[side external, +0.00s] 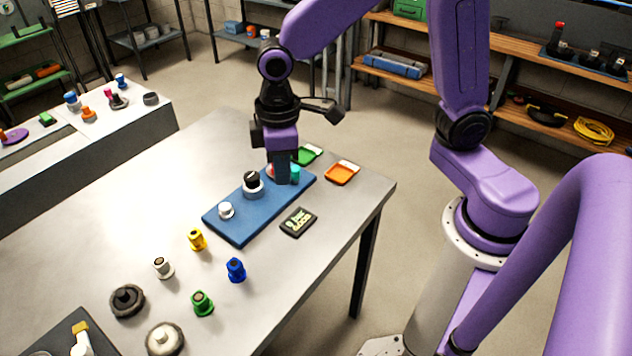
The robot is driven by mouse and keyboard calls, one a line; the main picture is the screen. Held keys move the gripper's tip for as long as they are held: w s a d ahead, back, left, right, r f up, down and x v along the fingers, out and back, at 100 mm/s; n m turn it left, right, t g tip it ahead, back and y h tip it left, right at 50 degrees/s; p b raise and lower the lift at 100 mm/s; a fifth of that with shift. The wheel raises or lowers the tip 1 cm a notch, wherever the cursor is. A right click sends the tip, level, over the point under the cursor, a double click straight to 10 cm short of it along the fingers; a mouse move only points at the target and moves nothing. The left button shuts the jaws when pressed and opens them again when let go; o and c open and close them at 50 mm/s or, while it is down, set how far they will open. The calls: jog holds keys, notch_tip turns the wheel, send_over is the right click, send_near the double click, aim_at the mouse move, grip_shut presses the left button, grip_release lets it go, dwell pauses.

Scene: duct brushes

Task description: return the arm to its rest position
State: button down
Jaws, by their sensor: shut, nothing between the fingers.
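My purple arm reaches in from the right. My gripper (282,180) points down over the far end of a blue board (236,228) on the grey table (110,215). Its fingers are shut, with nothing seen held between them. I cannot tell whether the fingers touch either one. A black-topped grey piece (252,185) and a white knob (226,211) stand nearer on the board.
Green (307,155) and orange (342,173) trays and a dark label plate (298,221) lie beside the board.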

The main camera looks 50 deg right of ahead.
jog(key=s+d+r+n, duration=0.1)
jog(key=s+d, duration=0.4)
jog(key=s, duration=0.3)
jog(key=s+d+r+n, duration=0.1)
jog(key=s+d+n, duration=0.1)
jog(key=s+d, duration=0.3)
jog(key=s, duration=0.4)
jog(key=shift+s+d+r, duration=0.15)
jog(key=shift+s, duration=0.15)
